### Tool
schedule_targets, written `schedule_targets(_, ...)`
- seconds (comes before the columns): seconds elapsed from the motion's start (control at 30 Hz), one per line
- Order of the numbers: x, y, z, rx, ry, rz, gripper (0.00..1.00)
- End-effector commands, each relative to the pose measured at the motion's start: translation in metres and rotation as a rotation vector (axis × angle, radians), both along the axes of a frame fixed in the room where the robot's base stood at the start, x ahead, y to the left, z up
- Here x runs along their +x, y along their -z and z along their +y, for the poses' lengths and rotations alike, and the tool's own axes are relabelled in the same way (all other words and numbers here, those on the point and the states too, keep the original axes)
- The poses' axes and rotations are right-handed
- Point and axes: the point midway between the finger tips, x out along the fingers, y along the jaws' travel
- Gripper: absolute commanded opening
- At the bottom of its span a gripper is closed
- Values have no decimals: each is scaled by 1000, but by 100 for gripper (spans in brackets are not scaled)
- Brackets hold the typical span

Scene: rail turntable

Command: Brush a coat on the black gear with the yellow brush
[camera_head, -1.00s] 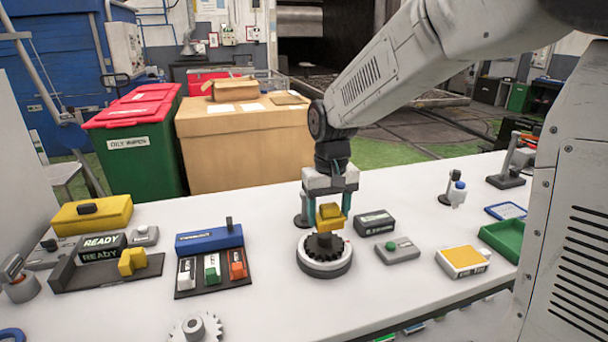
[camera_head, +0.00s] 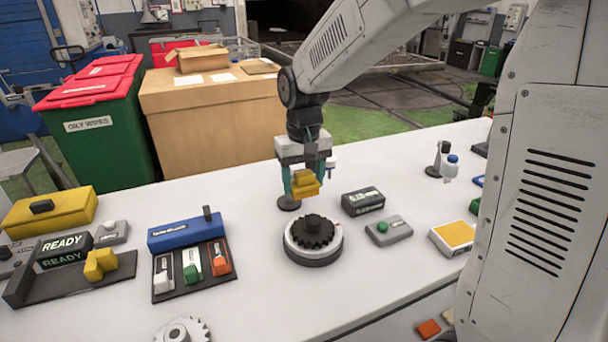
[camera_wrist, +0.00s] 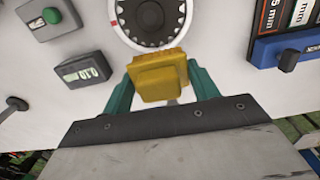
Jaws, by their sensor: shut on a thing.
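The black gear (camera_head: 313,230) lies flat on a round white and dark turntable (camera_head: 312,252) in the middle of the table. The gear also shows at the top of the wrist view (camera_wrist: 155,18), partly cut off. My gripper (camera_head: 305,180) is above the table, behind the gear in the head view. The held yellow thing is apart from the gear.
A dark display box (camera_head: 363,202) and a grey box with a green button (camera_head: 388,230) stand right of the turntable. A rack with white, green and orange pieces (camera_head: 160,295) and a blue box (camera_head: 186,234) stand left. A pale gear (camera_head: 182,330) lies at the front.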

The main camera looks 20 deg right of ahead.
Motion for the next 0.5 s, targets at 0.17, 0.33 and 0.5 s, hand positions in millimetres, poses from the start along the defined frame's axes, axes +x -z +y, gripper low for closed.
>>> schedule_targets(0.17, -1, 19, 0, 0, 0, 4, 41)
schedule_targets(0.33, 0, 34, 0, 0, 0, 3, 41)
schedule_targets(0.5, -1, 45, -1, 0, 1, 3, 41)
